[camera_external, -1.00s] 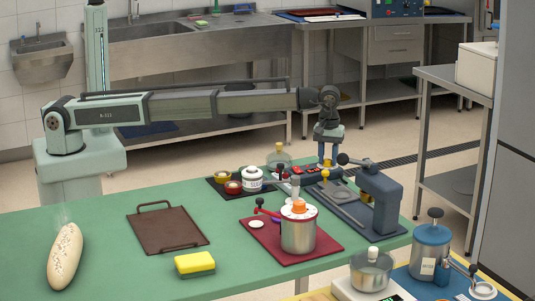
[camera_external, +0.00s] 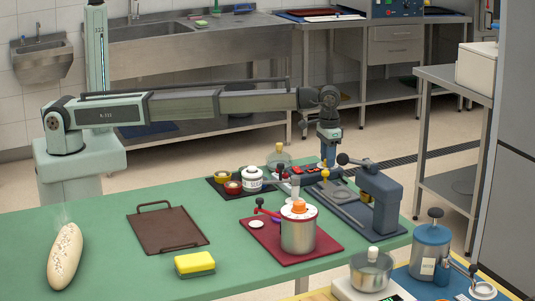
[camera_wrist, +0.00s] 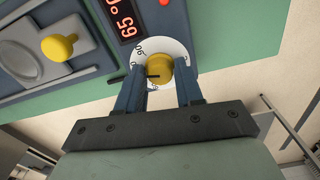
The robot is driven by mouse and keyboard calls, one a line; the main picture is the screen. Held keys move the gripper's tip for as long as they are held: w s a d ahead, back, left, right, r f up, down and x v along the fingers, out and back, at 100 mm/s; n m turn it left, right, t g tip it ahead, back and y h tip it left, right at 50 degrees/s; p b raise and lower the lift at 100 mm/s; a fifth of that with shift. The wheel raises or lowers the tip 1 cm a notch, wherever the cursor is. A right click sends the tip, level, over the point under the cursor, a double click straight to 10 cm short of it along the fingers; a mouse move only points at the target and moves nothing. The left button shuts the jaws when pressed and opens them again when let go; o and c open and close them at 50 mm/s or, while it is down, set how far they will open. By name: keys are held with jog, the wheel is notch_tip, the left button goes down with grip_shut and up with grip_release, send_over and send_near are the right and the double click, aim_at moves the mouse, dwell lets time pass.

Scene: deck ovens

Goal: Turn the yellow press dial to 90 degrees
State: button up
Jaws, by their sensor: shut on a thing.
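The yellow press dial (camera_wrist: 158,72) sits on a round white scale plate (camera_wrist: 142,48) on the blue-grey press panel in the wrist view. In the external view my gripper (camera_external: 328,150) points down over the press panel, and the dial is hidden there.
The press (camera_external: 378,200) stands right of my gripper with its lever. A yellow knob (camera_wrist: 58,48) lies left of the dial. A steel pot (camera_external: 298,235) on a red mat and a white jar (camera_external: 252,178) stand nearby. The green table's left part is freer.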

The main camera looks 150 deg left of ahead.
jog(key=m, duration=0.4)
jog(key=shift+m, duration=2.1)
jog(key=o, duration=1)
jog(key=shift+r, duration=0.1)
notch_tip(320, 180, up, 14)
jog(key=shift+f, duration=0.15)
